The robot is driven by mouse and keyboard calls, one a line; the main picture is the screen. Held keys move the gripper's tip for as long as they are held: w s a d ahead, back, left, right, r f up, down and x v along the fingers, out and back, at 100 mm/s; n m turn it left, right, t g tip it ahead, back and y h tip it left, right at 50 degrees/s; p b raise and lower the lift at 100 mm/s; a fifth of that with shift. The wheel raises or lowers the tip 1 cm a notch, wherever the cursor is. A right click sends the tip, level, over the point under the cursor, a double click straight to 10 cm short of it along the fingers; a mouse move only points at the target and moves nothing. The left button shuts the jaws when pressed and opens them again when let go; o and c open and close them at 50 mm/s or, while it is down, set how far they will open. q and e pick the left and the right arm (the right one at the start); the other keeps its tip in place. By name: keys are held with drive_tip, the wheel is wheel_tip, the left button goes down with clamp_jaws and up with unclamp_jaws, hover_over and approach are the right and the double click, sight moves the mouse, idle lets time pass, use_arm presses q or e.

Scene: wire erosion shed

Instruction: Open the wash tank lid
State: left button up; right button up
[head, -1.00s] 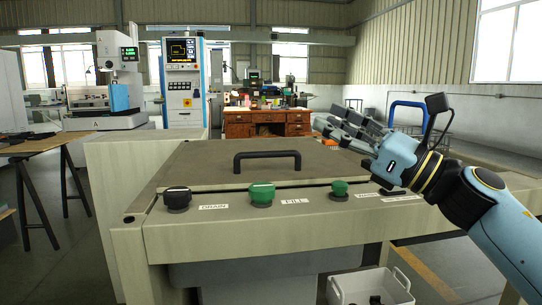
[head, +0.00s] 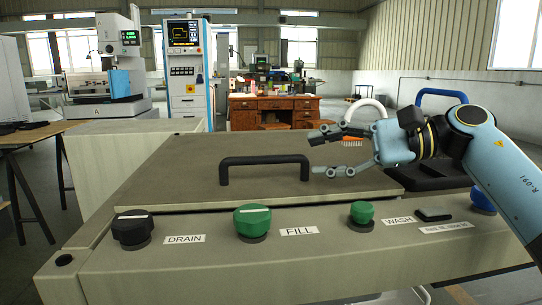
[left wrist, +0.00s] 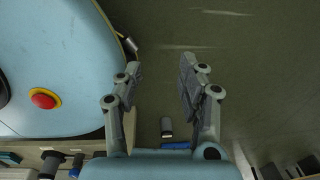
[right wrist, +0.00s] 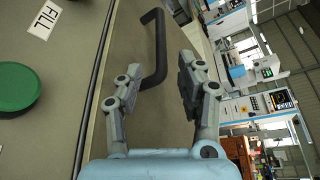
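The wash tank lid (head: 180,170) is a flat grey-brown panel lying shut on the tank. Its black bar handle (head: 265,160) stands up near the lid's front edge. My right gripper (head: 318,152) is open, just to the right of the handle. In the right wrist view the handle (right wrist: 157,50) lies ahead of and partly between the open fingers (right wrist: 155,88), which do not appear to touch it. My left gripper (left wrist: 160,75) is open and empty over the floor beside my light-blue base, and is out of the head view.
The front panel carries a black DRAIN knob (head: 132,229), a green FILL knob (head: 252,220) and a green WASH knob (head: 362,214). A blue knob (head: 484,198) and a black slab (head: 440,174) are by my right arm. A wooden desk (head: 270,110) stands behind.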

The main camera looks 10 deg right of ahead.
sight(279, 158)
drive_tip(key=x, duration=0.5)
drive_tip(key=shift+s+a+r, duration=0.15)
drive_tip(key=shift+a+r, duration=0.05)
drive_tip(key=shift+a, duration=0.1)
drive_tip(key=x, duration=0.3)
drive_tip(key=shift+a+f, duration=0.15)
drive_tip(key=shift+a, duration=0.1)
drive_tip(key=shift+w+a+f, duration=0.1)
drive_tip(key=shift+w+a, duration=0.2)
drive_tip(key=shift+a, duration=0.05)
drive_tip(key=c, duration=0.3)
use_arm(q)
drive_tip(key=shift+s+a+r, duration=0.15)
drive_tip(key=shift+s, duration=0.8)
use_arm(e)
clamp_jaws()
